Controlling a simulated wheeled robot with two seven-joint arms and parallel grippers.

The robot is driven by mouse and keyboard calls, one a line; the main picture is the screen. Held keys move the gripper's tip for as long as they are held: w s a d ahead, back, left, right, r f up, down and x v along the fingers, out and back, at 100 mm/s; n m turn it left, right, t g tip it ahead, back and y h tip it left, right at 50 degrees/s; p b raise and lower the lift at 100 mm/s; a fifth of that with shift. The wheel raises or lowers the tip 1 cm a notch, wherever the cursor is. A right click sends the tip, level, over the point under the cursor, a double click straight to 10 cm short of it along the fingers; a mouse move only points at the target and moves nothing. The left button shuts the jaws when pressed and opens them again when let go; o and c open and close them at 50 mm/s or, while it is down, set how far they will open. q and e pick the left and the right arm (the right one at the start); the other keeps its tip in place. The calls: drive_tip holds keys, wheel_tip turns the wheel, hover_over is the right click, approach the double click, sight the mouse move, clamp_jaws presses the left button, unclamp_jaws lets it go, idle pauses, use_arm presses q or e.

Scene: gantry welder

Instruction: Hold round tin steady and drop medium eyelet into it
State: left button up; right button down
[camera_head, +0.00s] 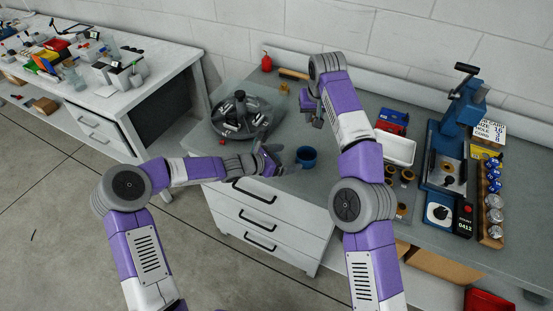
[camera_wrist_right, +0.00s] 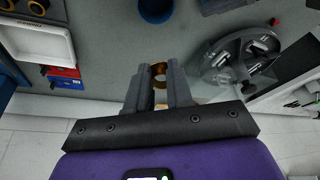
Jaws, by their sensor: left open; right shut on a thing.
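The round tin (camera_head: 306,157) is a small blue, open-topped cup standing upright on the grey bench near its front edge. It also shows at the top edge of the right wrist view (camera_wrist_right: 157,9). My left gripper (camera_head: 279,160) is open just left of the tin, low over the bench, and no tin wall is clearly between its fingers. My right gripper (camera_head: 309,108) is above and behind the tin in the head view. It is shut on the medium eyelet, a brass-coloured ring (camera_wrist_right: 159,72) between its fingertips. The eyelet cannot be made out in the head view.
A round grey carousel (camera_head: 246,115) with parts stands left of the tin. A white tray (camera_head: 396,149), red and blue boxes (camera_head: 391,121) and a blue press (camera_head: 451,145) stand to the right. Bare bench lies around the tin.

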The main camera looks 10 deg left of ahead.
use_arm(q)
approach(314, 153)
drive_tip(key=x, duration=0.4)
drive_tip(key=shift+w+f, duration=0.1)
drive_tip(key=shift+w, duration=0.1)
drive_tip(key=c, duration=1.1)
drive_tip(key=shift+c, duration=0.2)
use_arm(e)
wheel_tip(314, 153, down, 11)
idle(0.5)
drive_tip(key=shift+r, duration=0.1)
drive_tip(key=c, duration=0.9)
unclamp_jaws()
drive_tip(key=shift+c, duration=0.2)
drive_tip(key=shift+r, duration=0.1)
drive_tip(key=v, duration=1.1)
drive_tip(key=shift+r, duration=0.4)
